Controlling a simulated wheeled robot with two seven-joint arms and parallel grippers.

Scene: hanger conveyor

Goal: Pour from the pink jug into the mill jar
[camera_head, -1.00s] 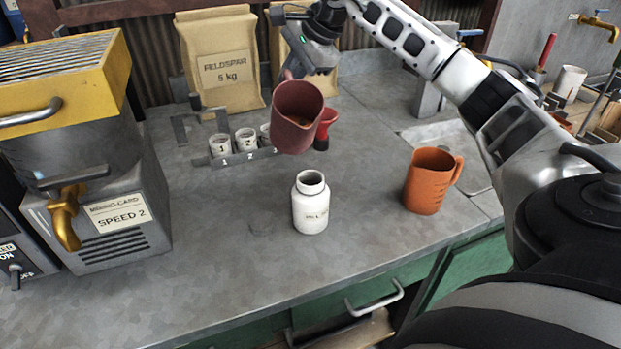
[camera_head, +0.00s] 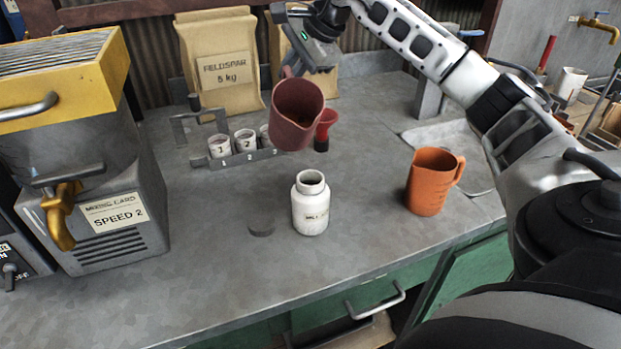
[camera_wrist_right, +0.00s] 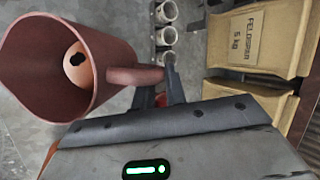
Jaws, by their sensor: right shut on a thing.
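The pink jug (camera_head: 296,112) is held up above the counter, behind and slightly left of the mill jar, with its mouth tipped toward the front. My right gripper (camera_head: 288,74) is shut on the jug's handle, which also shows in the right wrist view (camera_wrist_right: 135,76). In that view a peach-coloured round patch with a dark spot shows inside the jug (camera_wrist_right: 105,40). The white mill jar (camera_head: 310,212) stands upright and open on the counter, apart from the jug. Its inside looks dark. My left gripper is out of view.
An orange jug (camera_head: 430,185) stands right of the jar. A red and black object (camera_head: 324,128) and a rack of numbered cups (camera_head: 245,140) are behind. A yellow-topped machine (camera_head: 75,130) fills the left.

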